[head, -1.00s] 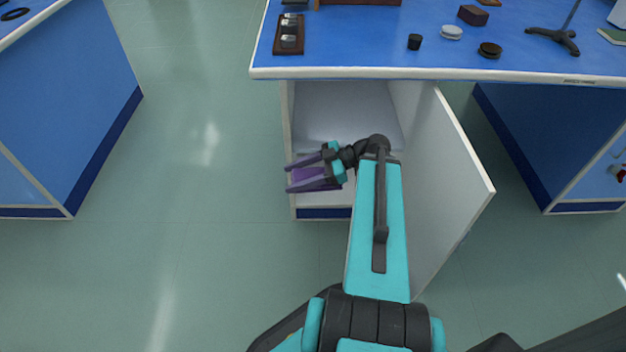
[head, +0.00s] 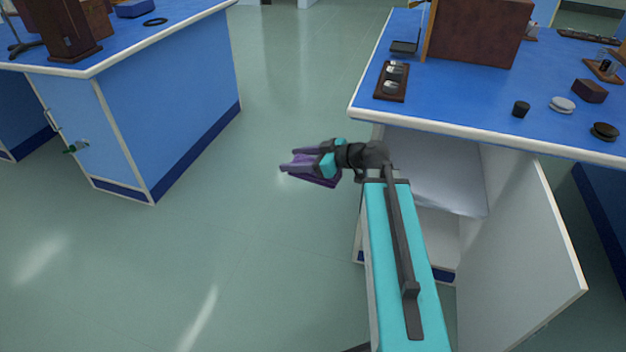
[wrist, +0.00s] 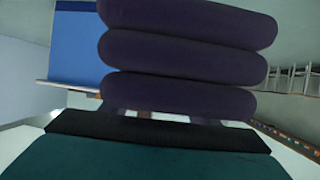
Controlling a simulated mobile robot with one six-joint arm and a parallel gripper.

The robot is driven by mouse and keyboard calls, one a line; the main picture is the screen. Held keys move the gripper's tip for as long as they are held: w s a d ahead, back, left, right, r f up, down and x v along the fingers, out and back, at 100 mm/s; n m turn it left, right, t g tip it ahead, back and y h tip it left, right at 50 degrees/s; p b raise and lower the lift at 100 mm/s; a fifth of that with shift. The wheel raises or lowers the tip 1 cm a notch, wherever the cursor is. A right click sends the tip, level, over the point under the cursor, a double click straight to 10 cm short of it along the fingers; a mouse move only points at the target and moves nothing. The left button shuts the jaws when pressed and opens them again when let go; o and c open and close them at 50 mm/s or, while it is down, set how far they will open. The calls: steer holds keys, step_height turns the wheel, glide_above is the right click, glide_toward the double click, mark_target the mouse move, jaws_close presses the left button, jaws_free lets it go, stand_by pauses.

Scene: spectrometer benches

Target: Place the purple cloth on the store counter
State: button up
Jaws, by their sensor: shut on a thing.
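The purple cloth (head: 316,180) is folded and held in my gripper (head: 300,166), which is shut on it. The gripper is out over the open floor, to the left of the open cabinet. In the wrist view the cloth (wrist: 185,60) shows as several thick dark purple folds filling the middle of the picture. Two blue-topped counters are in the head view: one at the right (head: 450,110) and one at the left (head: 140,45). I cannot tell which one is the store counter.
The cabinet under the right counter stands open, its white door (head: 520,250) swung out to the right. The right counter holds a dark tray with small metal pieces (head: 391,82), a brown box (head: 478,35) and small pucks.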

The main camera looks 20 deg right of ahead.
steer(key=w+d+r+m+t+h, duration=0.2)
steer(key=w+r+m+h, duration=0.2)
steer(key=r, duration=0.3)
steer(key=w+d+r+m+t+h, duration=0.1)
steer(key=w+r+m+t+h, duration=0.1)
steer(key=w+r+m+h, duration=0.3)
steer(key=shift+w+d+r+h, duration=0.4)
steer(key=shift+r+h, duration=0.1)
steer(key=shift+r, duration=0.9)
steer(key=shift+s, duration=0.1)
